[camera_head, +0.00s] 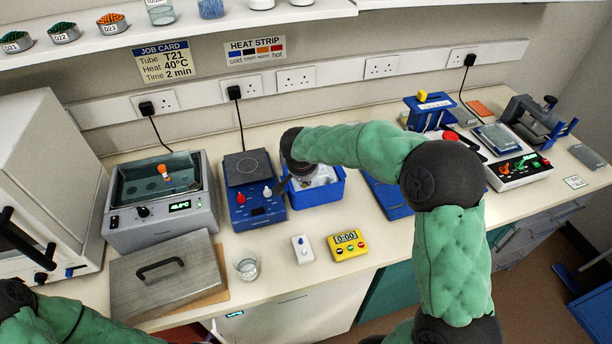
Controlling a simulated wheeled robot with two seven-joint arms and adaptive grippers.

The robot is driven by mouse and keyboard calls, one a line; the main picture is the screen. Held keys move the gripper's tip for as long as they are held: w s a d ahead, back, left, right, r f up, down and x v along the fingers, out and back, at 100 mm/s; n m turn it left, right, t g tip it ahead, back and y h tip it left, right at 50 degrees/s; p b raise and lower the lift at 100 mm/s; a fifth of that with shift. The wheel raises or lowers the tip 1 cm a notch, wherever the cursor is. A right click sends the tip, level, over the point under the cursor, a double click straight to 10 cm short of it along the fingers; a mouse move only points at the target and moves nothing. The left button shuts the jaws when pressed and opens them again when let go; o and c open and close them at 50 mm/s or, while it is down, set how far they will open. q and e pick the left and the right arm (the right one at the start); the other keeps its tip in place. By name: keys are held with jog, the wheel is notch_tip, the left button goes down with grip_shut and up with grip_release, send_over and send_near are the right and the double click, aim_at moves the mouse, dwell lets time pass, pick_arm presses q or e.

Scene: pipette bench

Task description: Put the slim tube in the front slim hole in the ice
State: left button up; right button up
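A blue ice box (318,194) with pale ice (325,175) inside stands at the middle of the bench. My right arm reaches over it from the right. I cannot make out the slim tube or the holes in the ice. My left arm shows only at the bottom left corner, and its gripper is not in view.
A blue heater unit (258,205) stands just left of the ice box, and a water bath (160,215) farther left. A glass (246,265), a white switch box (303,249) and a yellow timer (347,245) stand in front. A blue rack (388,197) is to the right.

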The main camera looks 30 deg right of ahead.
jog(key=shift+f, duration=0.15)
jog(key=o, duration=1)
jog(key=shift+v, duration=4)
jog(key=shift+w, duration=0.1)
